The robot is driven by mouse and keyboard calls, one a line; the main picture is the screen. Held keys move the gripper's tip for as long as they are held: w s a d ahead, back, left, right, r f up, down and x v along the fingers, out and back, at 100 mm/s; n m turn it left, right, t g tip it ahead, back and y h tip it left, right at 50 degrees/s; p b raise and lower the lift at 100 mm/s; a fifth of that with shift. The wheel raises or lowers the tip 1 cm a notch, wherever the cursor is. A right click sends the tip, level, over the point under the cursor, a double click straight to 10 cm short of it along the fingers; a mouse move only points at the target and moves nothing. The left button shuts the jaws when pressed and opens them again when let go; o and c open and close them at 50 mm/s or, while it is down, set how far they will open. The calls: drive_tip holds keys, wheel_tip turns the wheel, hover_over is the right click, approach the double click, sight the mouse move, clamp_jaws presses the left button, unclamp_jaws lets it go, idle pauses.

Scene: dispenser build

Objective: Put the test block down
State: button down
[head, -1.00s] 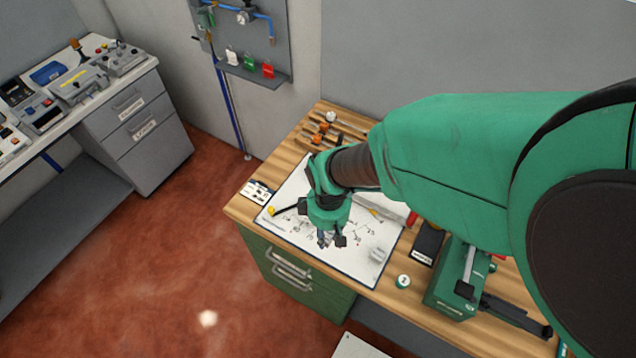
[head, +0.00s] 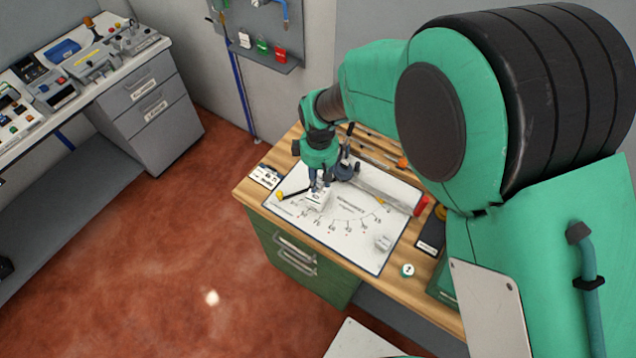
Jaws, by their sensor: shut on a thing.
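My gripper (head: 320,187) points down over the left part of a white printed sheet (head: 345,250) on the wooden bench. It is shut on a small whitish block, the test block (head: 317,201), which shows below the fingers. The block is at or just above the sheet; I cannot tell whether it touches. Printed numbers and marks fan out across the sheet to the right of the block. The fingertips are small here, and part of the block's upper side is hidden by them.
A dark round-based stand (head: 345,169) is close to my gripper's right. A grey bar (head: 385,187) with a red end lies behind. Another small pale block (head: 383,243) sits on the sheet's right. A white round item (head: 407,270) is near the front edge. The sheet's front middle is clear.

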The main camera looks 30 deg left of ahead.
sight(318, 179)
drive_tip(key=shift+w+a, duration=0.3)
drive_tip(key=shift+a, duration=0.05)
drive_tip(key=shift+f, duration=1.75)
drive_tip(key=shift+f, duration=0.15)
drive_tip(key=c, duration=1.4)
unclamp_jaws()
drive_tip(key=shift+o, duration=0.2)
wheel_tip(318, 179, up, 12)
drive_tip(key=shift+w+r, duration=0.1)
drive_tip(key=shift+r, duration=0.05)
